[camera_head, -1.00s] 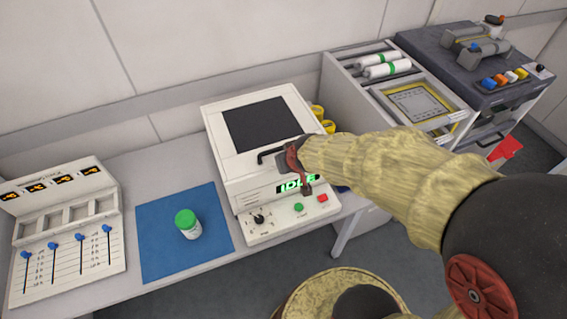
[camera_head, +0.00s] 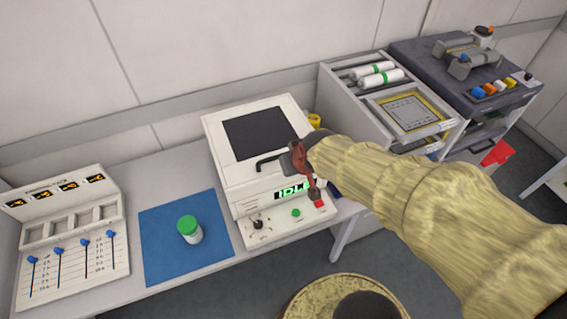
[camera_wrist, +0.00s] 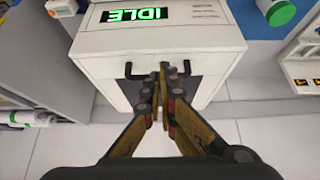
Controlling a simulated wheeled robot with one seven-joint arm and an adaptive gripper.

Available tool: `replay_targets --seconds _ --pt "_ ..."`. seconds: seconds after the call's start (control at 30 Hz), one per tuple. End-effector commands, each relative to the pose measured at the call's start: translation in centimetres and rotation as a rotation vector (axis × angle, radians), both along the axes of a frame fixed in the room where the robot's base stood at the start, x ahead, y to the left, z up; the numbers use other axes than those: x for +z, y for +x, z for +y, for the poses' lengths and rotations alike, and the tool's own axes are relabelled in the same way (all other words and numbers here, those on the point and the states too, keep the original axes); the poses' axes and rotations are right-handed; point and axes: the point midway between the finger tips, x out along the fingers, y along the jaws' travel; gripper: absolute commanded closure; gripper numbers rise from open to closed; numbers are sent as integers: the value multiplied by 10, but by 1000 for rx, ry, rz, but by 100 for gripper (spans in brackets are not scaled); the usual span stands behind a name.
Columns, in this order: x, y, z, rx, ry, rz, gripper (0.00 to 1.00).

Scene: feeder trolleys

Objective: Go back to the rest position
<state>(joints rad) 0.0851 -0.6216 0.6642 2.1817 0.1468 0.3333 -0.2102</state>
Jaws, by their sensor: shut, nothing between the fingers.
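My gripper (camera_head: 312,190) is shut and empty. In the head view it hangs in front of the white machine (camera_head: 222,160), over the right part of its front panel near the red button (camera_head: 319,204). The machine's display shows green letters, partly hidden by my gripper. In the wrist view my gripper (camera_wrist: 163,72) shows with its fingertips together in front of the machine's dark handle (camera_wrist: 135,72). The display (camera_wrist: 138,14) there reads IDLE upside down. I cannot tell whether the fingers touch the machine.
A green-capped jar (camera_head: 189,229) stands on a blue mat (camera_head: 160,262). A slider panel (camera_head: 50,285) is at the left. A grey trolley (camera_head: 345,110) with white cylinders and a dark trolley (camera_head: 420,55) stand at the right. A yellow round thing (camera_head: 300,295) is below.

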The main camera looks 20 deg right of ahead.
Motion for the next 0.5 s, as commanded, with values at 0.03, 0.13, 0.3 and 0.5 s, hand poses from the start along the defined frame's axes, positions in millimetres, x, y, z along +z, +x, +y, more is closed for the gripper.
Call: replay_targets --seconds 0.03,0.13,0.3,0.5 --pt "7 -6 0 -1 -1 -2 100" --pt "15 -13 0 -1 -1 -2 100" --pt "19 -20 0 0 0 1 100" --pt "19 -21 0 -2 2 2 100"
